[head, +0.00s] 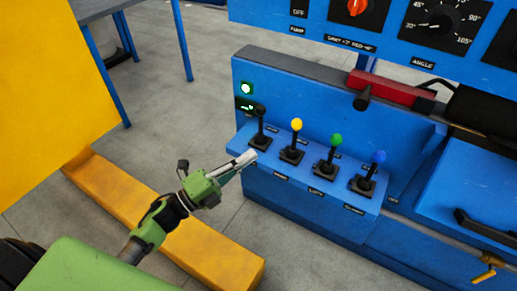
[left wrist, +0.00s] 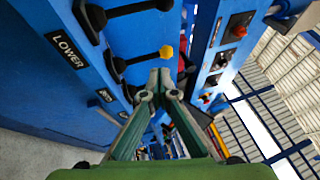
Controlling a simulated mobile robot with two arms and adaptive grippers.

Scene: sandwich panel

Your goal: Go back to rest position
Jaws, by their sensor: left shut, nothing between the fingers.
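My left gripper (head: 248,158) is green with pale fingertips and is shut and empty. In the head view it is in front of the left end of the lever shelf, close to the leftmost black-knobbed lever (head: 261,121). In the left wrist view its fingertips (left wrist: 160,77) meet just below the yellow knob (left wrist: 166,52); I cannot tell whether they touch it. My right gripper is not in view.
The blue machine panel (head: 300,95) has a lit green lamp (head: 246,88). An upper panel with a red switch (head: 357,6) and an angle dial (head: 443,22) overhangs it. A yellow beam (head: 130,205) lies on the floor. Grey floor (head: 200,90) is clear behind the gripper.

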